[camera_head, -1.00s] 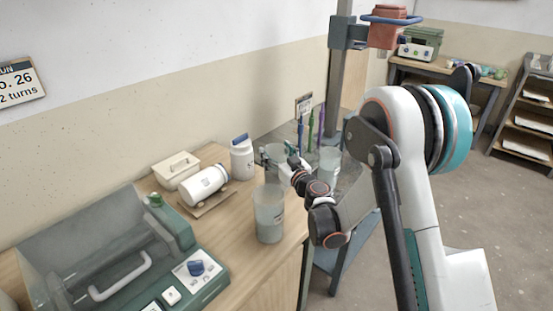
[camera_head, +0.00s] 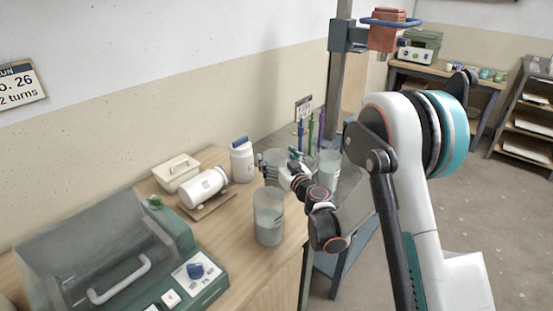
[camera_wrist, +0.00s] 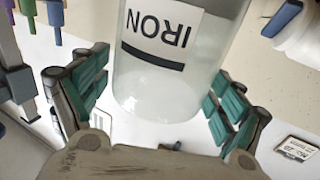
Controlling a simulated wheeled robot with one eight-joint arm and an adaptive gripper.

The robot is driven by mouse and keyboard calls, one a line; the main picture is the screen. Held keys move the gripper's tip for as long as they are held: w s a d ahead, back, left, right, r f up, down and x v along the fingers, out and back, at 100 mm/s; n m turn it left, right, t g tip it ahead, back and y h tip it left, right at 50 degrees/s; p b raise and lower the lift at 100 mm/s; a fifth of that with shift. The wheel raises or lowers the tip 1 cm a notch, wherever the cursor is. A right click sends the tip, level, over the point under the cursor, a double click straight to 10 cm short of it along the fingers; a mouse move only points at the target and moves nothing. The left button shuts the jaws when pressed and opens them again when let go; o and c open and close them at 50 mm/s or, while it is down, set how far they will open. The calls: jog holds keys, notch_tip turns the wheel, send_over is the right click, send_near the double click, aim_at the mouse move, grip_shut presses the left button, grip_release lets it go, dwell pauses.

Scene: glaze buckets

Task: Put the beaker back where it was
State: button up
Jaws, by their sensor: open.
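A clear beaker labelled IRON (camera_wrist: 165,85) stands between the fingers of my gripper (camera_wrist: 165,108) in the wrist view, where the label appears upside down. My gripper is open, with a green-padded finger on each side of the beaker. In the head view my gripper (camera_head: 278,169) is at the near end of the grey surface, and the beaker there (camera_head: 274,157) is partly hidden by it. A second beaker (camera_head: 330,166) stands just right of my gripper. A third beaker (camera_head: 268,218), partly filled with greyish contents, stands on the wooden table in front.
A white jar (camera_head: 242,160), a lying white jar (camera_head: 204,187), a lidded box (camera_head: 176,172) and a green machine (camera_head: 120,255) occupy the wooden table (camera_head: 235,205). A grey post (camera_head: 338,85) rises behind.

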aim_at(282, 163)
jog(key=p+v, duration=0.2)
jog(key=v, duration=0.5)
jog(key=shift+s+d, duration=0.1)
jog(key=shift+s, duration=0.1)
jog(key=d+r+m+t+h, duration=0.2)
jog(key=d+r+m+h, duration=0.25)
jog(key=d+r, duration=0.6)
jog(key=s+d+r+m+g+h, duration=0.2)
jog(key=s+d+r+m+h, duration=0.1)
jog(key=s+d+r+h, duration=0.4)
jog(key=s+f+g, duration=0.2)
jog(key=s+g, duration=0.1)
jog(key=s, duration=0.7)
jog(key=s+d+f+n+g+y, duration=0.1)
jog(key=s+f+g, duration=0.1)
jog(key=s, duration=0.8)
jog(key=s+d+f+g+y, duration=0.1)
jog(key=s+f+g, duration=0.1)
jog(key=s, duration=0.8)
jog(key=shift+s+f+g, duration=0.25)
jog(key=shift+f+g, duration=0.15)
jog(key=shift+g, duration=0.4)
jog(key=shift+n+y, duration=0.25)
